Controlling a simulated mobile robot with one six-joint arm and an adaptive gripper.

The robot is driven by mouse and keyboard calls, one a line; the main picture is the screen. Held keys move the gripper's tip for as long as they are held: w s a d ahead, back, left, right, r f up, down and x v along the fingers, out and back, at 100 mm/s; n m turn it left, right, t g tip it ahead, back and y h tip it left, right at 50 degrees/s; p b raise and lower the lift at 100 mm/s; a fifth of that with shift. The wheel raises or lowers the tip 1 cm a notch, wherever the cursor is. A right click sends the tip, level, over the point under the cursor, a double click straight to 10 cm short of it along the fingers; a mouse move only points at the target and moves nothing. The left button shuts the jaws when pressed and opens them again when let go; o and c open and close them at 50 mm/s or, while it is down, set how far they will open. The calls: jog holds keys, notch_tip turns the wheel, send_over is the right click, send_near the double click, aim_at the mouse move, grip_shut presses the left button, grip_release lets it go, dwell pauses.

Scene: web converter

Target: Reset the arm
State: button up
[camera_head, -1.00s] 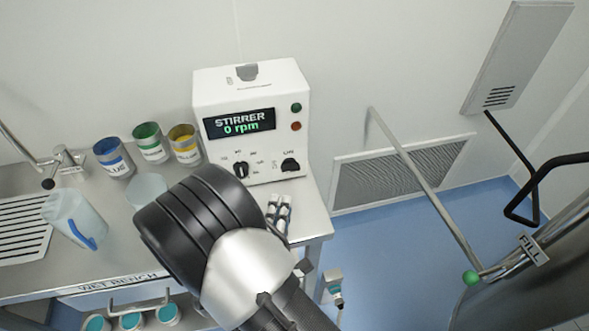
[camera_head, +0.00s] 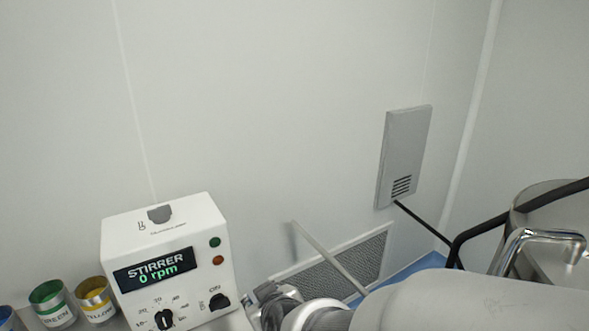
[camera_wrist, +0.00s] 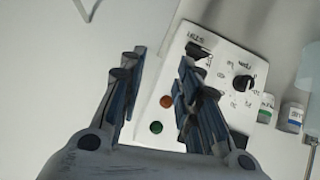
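My gripper (camera_wrist: 158,62) shows in the wrist view with its two fingers apart and nothing between them. In the head view my arm crosses the lower right, and the part at its left end lies just right of the stirrer (camera_head: 170,235); the finger state is not clear there. The stirrer is a white box with a display reading 0 rpm, two dark knobs, and a green and a red button. It also shows in the wrist view (camera_wrist: 222,85), turned over and partly behind the right finger.
A green-banded cup (camera_head: 52,302) and a yellow-banded cup (camera_head: 96,298) stand left of the stirrer. A wall grille (camera_head: 350,270) and a grey wall panel (camera_head: 405,155) are behind. A black bent handle (camera_head: 480,232) and a metal tap (camera_head: 540,236) are at right.

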jog(key=s+d+r+m+g+h, duration=0.2)
jog(key=s+d+m, duration=0.1)
jog(key=s+d, duration=0.7)
jog(key=s+d+r+m+g+h, duration=0.1)
jog(key=s+d+r+m+g, duration=0.1)
jog(key=s+d, duration=0.8)
jog(key=shift+s+d+r+m+g+h, duration=0.15)
jog(key=shift+s+r+m+g+h, duration=0.2)
jog(key=shift+r+m, duration=0.7)
jog(key=shift+f, duration=0.15)
